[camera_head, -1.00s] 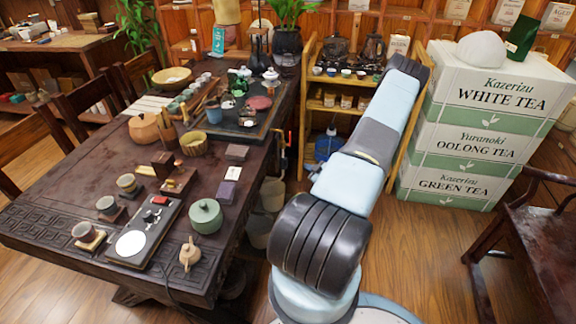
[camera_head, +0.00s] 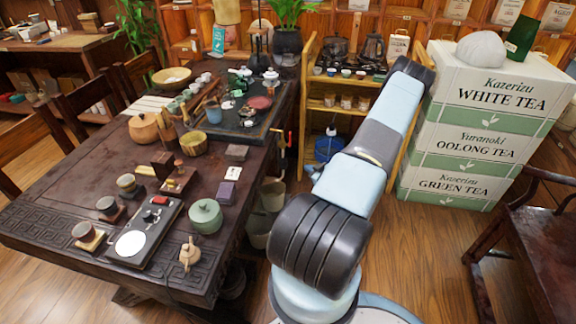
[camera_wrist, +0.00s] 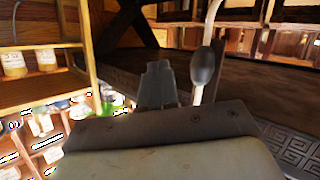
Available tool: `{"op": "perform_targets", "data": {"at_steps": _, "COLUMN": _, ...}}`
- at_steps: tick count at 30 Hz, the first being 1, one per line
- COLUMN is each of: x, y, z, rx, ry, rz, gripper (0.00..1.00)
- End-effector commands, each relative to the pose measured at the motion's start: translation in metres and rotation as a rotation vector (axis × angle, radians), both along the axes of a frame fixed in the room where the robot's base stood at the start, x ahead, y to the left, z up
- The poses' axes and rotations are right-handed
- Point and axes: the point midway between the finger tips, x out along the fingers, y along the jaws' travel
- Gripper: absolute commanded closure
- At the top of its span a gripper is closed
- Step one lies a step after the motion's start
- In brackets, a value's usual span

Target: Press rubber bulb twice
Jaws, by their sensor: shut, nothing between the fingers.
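A smooth dark grey bulb (camera_wrist: 204,66) on a pale tube shows in the wrist view, beside the edge of the dark table; it looks like the rubber bulb. My gripper (camera_wrist: 159,70) is shut and empty, just left of the bulb in that view. A gap shows between them in the picture; how far apart they are in depth I cannot tell. In the head view my arm hides the gripper, and I cannot make out the bulb clearly there.
A wooden shelf (camera_head: 312,105) with jars and a blue jug (camera_head: 327,148) stands behind my arm. Stacked tea boxes (camera_head: 470,140) stand at the right. Buckets (camera_head: 258,228) sit beside the table.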

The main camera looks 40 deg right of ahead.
Motion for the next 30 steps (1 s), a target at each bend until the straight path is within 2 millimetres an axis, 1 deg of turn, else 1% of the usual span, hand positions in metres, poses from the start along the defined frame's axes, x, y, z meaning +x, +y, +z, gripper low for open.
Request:
{"op": "perform_targets", "data": {"at_steps": 3, "x": -0.002, "y": -0.001, "z": -0.002, "rx": 0.171, "ry": -0.006, "rz": -0.054, "gripper": 1.0}}
{"op": "perform_targets", "data": {"at_steps": 30, "x": -0.015, "y": -0.009, "z": -0.006, "rx": 1.495, "ry": -0.061, "rz": -0.472, "gripper": 1.0}}
